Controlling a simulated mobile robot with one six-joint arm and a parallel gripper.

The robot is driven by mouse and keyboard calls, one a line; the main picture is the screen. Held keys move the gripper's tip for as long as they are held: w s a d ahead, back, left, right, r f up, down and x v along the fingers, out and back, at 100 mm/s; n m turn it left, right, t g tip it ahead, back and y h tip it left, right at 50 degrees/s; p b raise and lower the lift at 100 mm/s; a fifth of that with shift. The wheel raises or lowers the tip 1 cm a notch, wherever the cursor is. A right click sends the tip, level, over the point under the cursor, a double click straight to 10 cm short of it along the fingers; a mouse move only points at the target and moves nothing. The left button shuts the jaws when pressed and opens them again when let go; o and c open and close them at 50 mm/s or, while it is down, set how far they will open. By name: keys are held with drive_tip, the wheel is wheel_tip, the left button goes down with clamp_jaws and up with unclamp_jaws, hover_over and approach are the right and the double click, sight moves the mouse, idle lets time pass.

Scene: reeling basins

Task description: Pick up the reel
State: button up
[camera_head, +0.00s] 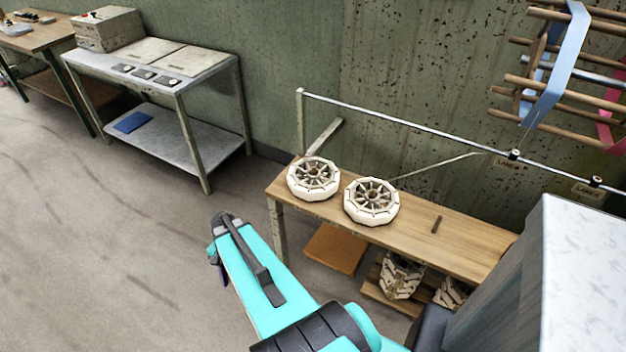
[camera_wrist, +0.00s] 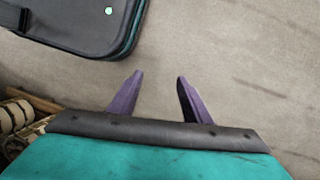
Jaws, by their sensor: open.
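Two white, ten-sided-looking reels with spoked hubs lie flat on the wooden bench in the head view: a left reel (camera_head: 313,179) and a right reel (camera_head: 371,201). They sit side by side with a small gap. My gripper (camera_wrist: 160,78) shows two purple fingers, apart and empty, over bare floor in the wrist view. In the head view my teal arm is left of and in front of the bench, away from both reels; the fingers are mostly hidden there.
More whitish reels (camera_head: 400,276) are on a low shelf. A metal rail (camera_head: 400,123) runs behind the bench. A grey cabinet with a pale top (camera_head: 590,260) stands at right. Floor at left is clear.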

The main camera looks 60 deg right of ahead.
drive_tip(key=w+d+r+m+t, duration=0.1)
drive_tip(key=d+r+m, duration=0.2)
drive_tip(key=d, duration=0.3)
drive_tip(key=w+d+r+m+t, duration=0.1)
drive_tip(key=d+r+m, duration=0.2)
drive_tip(key=d, duration=0.3)
drive_tip(key=m+t+h, duration=0.3)
drive_tip(key=m+t, duration=0.1)
drive_tip(key=m, duration=1)
approach(305, 187)
drive_tip(key=r, duration=0.2)
drive_tip(key=shift+s+d+f+b, duration=0.1)
drive_tip(key=shift+s+f+b, duration=0.05)
drive_tip(key=shift+s+b, duration=0.2)
drive_tip(key=shift+f, duration=0.1)
drive_tip(key=shift+p+x, duration=0.6)
drive_tip(key=shift+x, duration=3.6)
